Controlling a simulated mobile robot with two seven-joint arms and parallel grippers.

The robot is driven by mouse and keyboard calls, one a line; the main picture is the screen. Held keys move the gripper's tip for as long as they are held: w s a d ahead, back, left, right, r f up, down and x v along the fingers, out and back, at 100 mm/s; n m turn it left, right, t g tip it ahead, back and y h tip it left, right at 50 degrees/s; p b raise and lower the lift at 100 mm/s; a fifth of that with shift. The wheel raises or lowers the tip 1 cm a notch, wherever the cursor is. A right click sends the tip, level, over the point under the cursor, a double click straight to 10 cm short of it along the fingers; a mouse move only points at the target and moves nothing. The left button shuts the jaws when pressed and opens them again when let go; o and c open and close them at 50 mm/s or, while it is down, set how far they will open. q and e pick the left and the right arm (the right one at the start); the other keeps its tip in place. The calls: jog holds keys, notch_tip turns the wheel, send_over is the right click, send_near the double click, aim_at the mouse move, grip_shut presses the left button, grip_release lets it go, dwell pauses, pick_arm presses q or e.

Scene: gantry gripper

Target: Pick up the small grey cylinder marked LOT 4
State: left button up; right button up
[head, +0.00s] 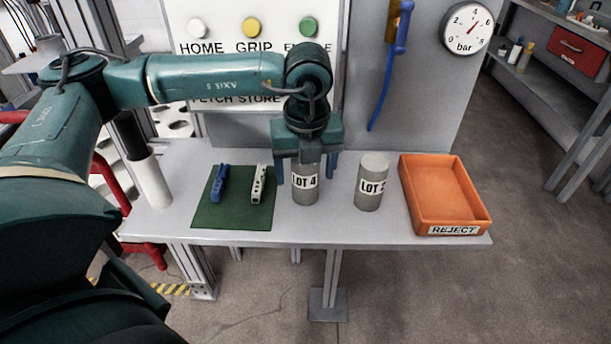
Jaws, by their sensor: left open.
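The small grey cylinder marked LOT 4 (305,190) stands upright on the grey table (300,228). My left gripper (306,170) is right above it and points down. Its blue fingers are apart, one on each side of the cylinder's upper part. The top of the cylinder is hidden behind the gripper body. I cannot tell whether the fingers touch it. A second grey cylinder (373,183), with a label that starts LOT 2, stands upright to the right, apart from the gripper. My right gripper is not in view.
An orange tray marked REJECT (410,200) sits at the table's right end. A green mat (217,215) left of the cylinder bears a blue tool (219,183) and a pale one (259,184). A panel with buttons (215,45) stands behind the table.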

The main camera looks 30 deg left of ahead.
pick_arm(q)
jog(key=shift+c, duration=0.2)
jog(key=c, duration=1.3)
jog(key=shift+c, duration=0.2)
jog(key=shift+r, duration=0.15)
